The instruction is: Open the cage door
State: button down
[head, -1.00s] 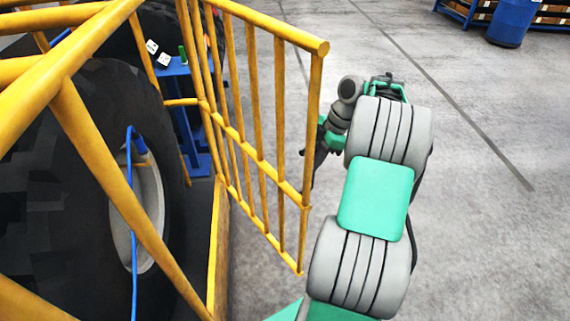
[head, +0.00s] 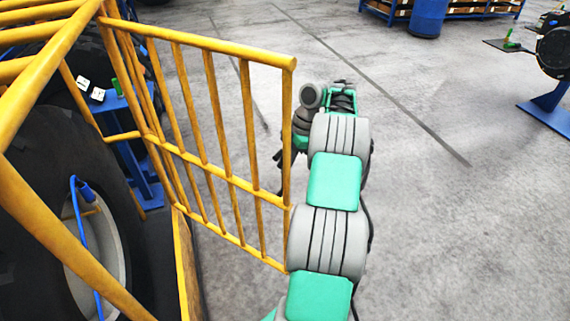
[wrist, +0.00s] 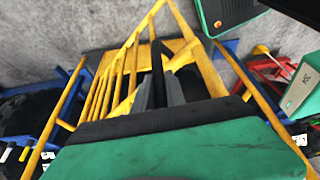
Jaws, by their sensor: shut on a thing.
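The cage door (head: 222,176) is a yellow barred panel in the head view, standing swung out from the yellow cage frame (head: 62,50) on the left. My gripper (head: 283,168) is at the door's free edge, partly hidden behind the upright end bar.
A blue barrel (head: 428,18) and a blue rack stand at the back. A dark machine on a blue base (head: 550,110) is at the right. The grey floor between is clear.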

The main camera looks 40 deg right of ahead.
aim_at(292, 164)
jog(key=c, duration=1.4)
grip_release()
jog(key=shift+o, duration=0.2)
jog(key=s+a+r, duration=0.2)
jog(key=s+r, duration=0.2)
jog(key=s+a+r+b, duration=0.1)
jog(key=s+a+r, duration=0.2)
jog(key=r, duration=0.1)
jog(key=s+a+r, duration=0.2)
jog(key=s+r, duration=0.2)
jog(key=r, duration=0.1)
jog(key=shift+s+a+b, duration=0.35)
jog(key=shift+c, duration=0.5)
